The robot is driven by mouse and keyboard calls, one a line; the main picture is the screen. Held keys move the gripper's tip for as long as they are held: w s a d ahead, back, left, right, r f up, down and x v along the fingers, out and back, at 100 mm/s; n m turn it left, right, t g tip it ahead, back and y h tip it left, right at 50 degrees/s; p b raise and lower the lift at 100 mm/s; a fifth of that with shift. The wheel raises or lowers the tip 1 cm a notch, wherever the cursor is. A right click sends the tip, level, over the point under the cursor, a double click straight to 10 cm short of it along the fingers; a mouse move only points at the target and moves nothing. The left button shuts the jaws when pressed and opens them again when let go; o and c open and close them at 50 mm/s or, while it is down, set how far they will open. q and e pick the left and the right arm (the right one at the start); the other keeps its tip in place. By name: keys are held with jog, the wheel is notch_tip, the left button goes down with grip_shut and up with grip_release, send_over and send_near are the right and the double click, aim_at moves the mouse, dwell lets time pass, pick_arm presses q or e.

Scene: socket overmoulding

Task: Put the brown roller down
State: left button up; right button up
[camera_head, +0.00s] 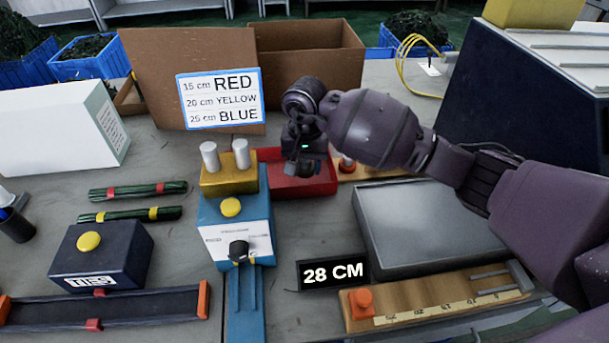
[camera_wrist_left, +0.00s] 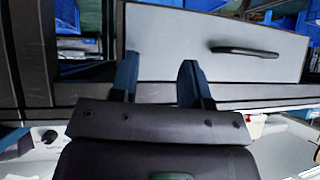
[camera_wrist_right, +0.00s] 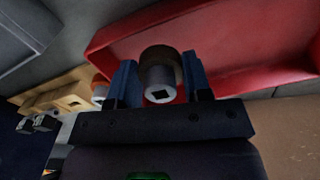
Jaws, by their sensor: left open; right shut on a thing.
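The brown roller (camera_wrist_right: 162,57), with a grey hub showing a dark square hole, is between the blue fingers of my right gripper (camera_wrist_right: 160,82) in the right wrist view. My right gripper (camera_head: 304,168) is shut on it, over the red tray (camera_head: 325,184) in the head view. The roller is hard to make out there behind the gripper. The red tray's inside (camera_wrist_right: 240,48) lies beyond the roller; I cannot tell whether they touch. My left gripper (camera_wrist_left: 157,78) is open and empty in the left wrist view and out of the head view.
Left of the tray stands a blue machine (camera_head: 232,212) with two grey rollers on top. A cardboard box (camera_head: 325,55) is behind it. A wooden board with a red knob (camera_head: 346,164) and a grey panel (camera_head: 425,225) are to the right. My left gripper faces a grey drawer (camera_wrist_left: 190,50).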

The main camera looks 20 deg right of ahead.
aim_at(305, 176)
notch_tip(305, 176, down, 4)
jog(key=shift+r+b, duration=0.1)
jog(key=shift+b, duration=0.2)
jog(key=shift+f, duration=0.2)
jog(key=o, duration=1)
jog(key=shift+r, duration=0.1)
